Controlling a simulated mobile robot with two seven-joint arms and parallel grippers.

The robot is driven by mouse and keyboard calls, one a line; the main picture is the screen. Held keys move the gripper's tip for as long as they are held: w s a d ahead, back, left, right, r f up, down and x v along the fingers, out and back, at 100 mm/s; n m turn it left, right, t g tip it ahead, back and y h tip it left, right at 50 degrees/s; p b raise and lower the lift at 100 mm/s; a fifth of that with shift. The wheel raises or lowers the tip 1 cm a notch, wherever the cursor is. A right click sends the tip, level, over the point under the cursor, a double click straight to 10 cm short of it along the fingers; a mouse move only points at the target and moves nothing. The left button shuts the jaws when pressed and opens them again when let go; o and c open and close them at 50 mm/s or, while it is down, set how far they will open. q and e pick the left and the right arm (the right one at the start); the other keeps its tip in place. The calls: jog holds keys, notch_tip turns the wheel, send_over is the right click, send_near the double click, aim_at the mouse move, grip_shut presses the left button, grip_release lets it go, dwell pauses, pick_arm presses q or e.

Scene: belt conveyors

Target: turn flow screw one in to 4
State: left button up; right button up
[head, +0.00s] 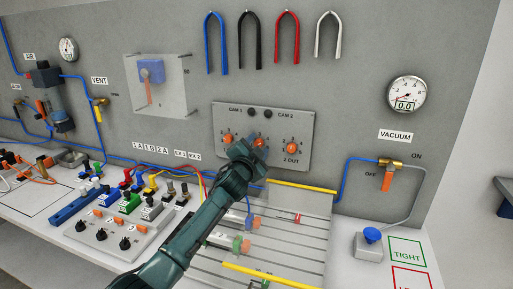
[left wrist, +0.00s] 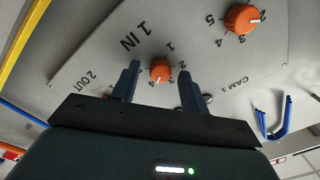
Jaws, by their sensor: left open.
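Flow screw one in is the orange knob (left wrist: 160,70) labelled "1 IN" in the left wrist view, on a grey panel with a numbered scale around it. My left gripper (left wrist: 158,73) is open, with one finger on each side of this knob and a visible gap at both sides. I cannot tell whether the tips reach down around it. Its pointer is too small to read surely. In the head view my left gripper (head: 250,152) is at the middle knob (head: 260,142) and hides its label. My right gripper is not in view.
Another orange knob (left wrist: 242,18) is close by in the left wrist view. In the head view knobs flank the middle one, at left (head: 228,138) and right (head: 292,147). Coloured tubes (head: 249,40) hang above. A yellow rail (head: 302,190) runs below the panel.

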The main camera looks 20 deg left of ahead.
pick_arm(q)
jog(key=shift+s, duration=0.1)
jog(key=s+b, duration=0.1)
jog(key=s, duration=1.2)
jog(key=shift+f, duration=0.25)
jog(key=shift+a, duration=0.1)
